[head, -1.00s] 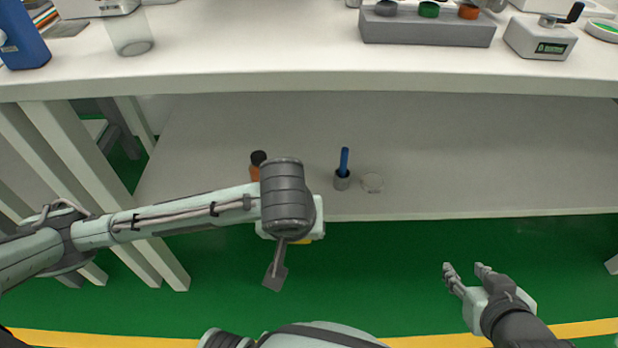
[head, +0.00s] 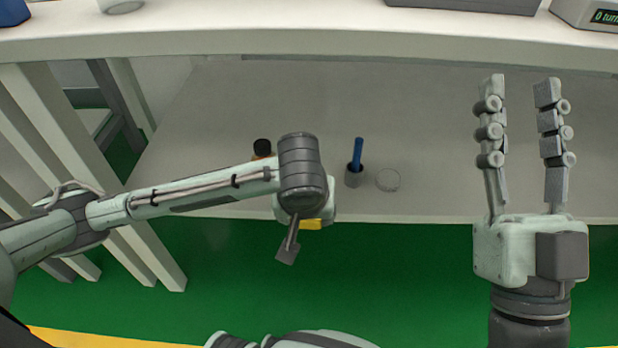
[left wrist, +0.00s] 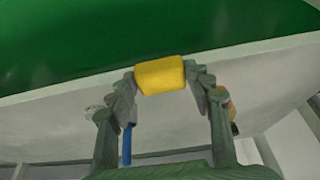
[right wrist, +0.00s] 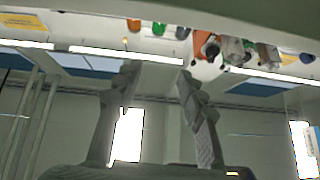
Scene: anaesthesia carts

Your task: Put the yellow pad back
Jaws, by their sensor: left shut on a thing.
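The yellow pad (left wrist: 160,75) is a small block between the fingertips of my left gripper (left wrist: 160,80) in the left wrist view. The left gripper is shut on it. In the head view only a yellow edge of the pad (head: 311,224) shows below my left wrist, near the front edge of the lower shelf; the left fingers are largely hidden there. My right gripper (head: 520,90) is open and empty, fingers pointing away from me, in front of the shelf on the right. It also shows open in the right wrist view (right wrist: 157,75).
The white worktop (head: 300,40) overhangs the shelf. White slatted legs (head: 110,180) stand at left.

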